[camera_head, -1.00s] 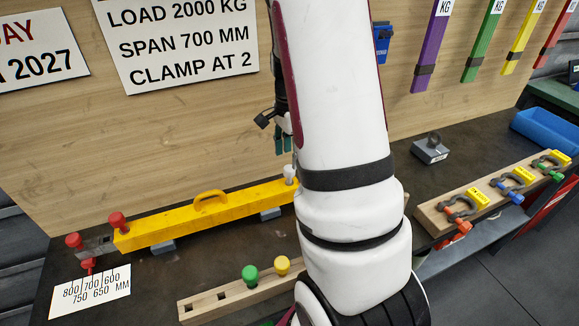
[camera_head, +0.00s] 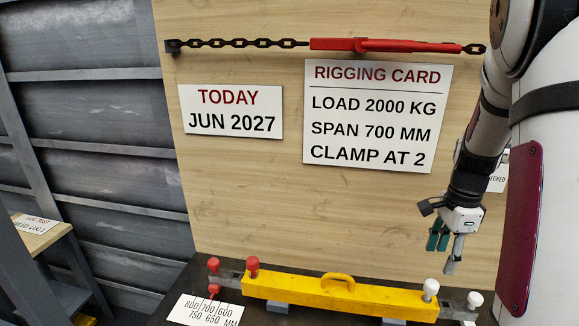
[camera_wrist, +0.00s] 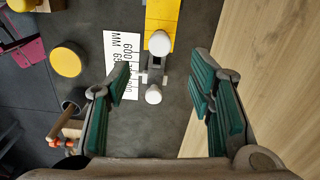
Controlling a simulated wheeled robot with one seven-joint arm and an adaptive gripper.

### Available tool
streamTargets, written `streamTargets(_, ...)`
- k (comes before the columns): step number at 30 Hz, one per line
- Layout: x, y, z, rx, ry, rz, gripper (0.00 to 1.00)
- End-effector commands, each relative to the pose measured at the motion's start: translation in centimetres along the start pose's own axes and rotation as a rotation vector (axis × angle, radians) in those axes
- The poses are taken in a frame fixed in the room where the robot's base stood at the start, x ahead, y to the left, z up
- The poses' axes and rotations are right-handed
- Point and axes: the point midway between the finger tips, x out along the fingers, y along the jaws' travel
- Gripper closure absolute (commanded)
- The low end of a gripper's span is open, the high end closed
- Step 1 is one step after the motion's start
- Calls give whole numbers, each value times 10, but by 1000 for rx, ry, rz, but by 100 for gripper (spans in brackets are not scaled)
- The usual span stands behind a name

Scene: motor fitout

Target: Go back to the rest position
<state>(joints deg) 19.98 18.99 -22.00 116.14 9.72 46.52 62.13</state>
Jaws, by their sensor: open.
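My gripper (camera_head: 445,245) hangs at the right in the head view, fingers pointing down, in front of the wooden backboard (camera_head: 300,215). It is above the right end of the yellow spreader beam (camera_head: 310,293) and apart from it. In the wrist view my gripper (camera_wrist: 165,95) is open and empty, its green-padded fingers wide apart. Beyond them show the beam's yellow end (camera_wrist: 163,14) and two white pegs, one (camera_wrist: 159,42) at the beam's end and one (camera_wrist: 153,95) further out. In the head view the beam carries red pegs (camera_head: 252,265) at its left end.
A scale card (camera_head: 206,311) lies left of the beam. A rigging card (camera_head: 375,115) and a date card (camera_head: 231,111) are on the backboard, below a chain with a red tensioner (camera_head: 385,46). A side bench (camera_head: 35,238) stands at far left. The wrist view shows a yellow round knob (camera_wrist: 68,60).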

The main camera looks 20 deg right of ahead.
Motion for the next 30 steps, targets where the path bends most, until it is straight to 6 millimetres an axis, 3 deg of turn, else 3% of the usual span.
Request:
streamTargets(5,-18,3,20,-99,-11,-31,51)
streamTargets(11,-70,25,81,-456,-26,-131,51)
streamTargets(15,-104,53,123,-744,-9,-209,51)
streamTargets(21,-140,103,170,-1153,57,-313,51)
streamTargets(30,-165,179,207,-1688,234,-431,51)
